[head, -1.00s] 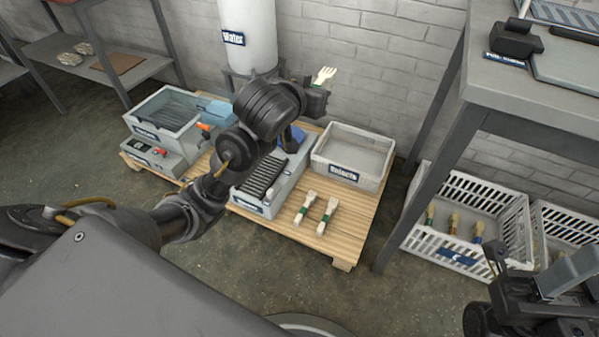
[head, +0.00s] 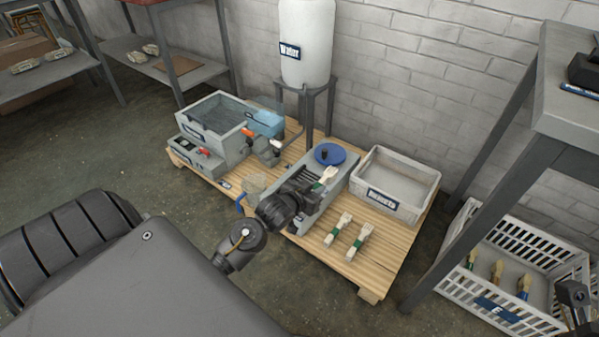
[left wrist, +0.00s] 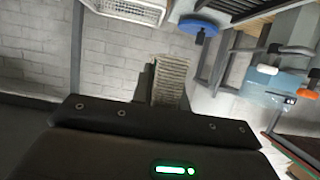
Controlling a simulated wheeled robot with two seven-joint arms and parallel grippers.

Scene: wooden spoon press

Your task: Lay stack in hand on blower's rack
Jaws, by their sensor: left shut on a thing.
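My left gripper (head: 316,189) is shut on a pale stack of wooden cutlery (head: 326,175) and holds it over the blower (head: 338,182), a grey box with a dark slatted rack (head: 297,183) and a blue disc (head: 330,154) on top. My arm hides part of the rack. I cannot tell whether the stack touches the rack. In the left wrist view the stack (left wrist: 170,80) stands up beyond the dark gripper body, apart from the blue disc (left wrist: 203,26). A dark part of my right gripper (head: 574,297) shows at the right edge; its fingers are unclear.
Two green-banded stacks (head: 338,229) (head: 360,241) lie on the pallet (head: 375,268) before the blower. A grey rejects bin (head: 397,207) stands right of it. A water tank (head: 306,45) stands behind. A white crate (head: 505,312) holds several banded stacks under a grey table (head: 575,110).

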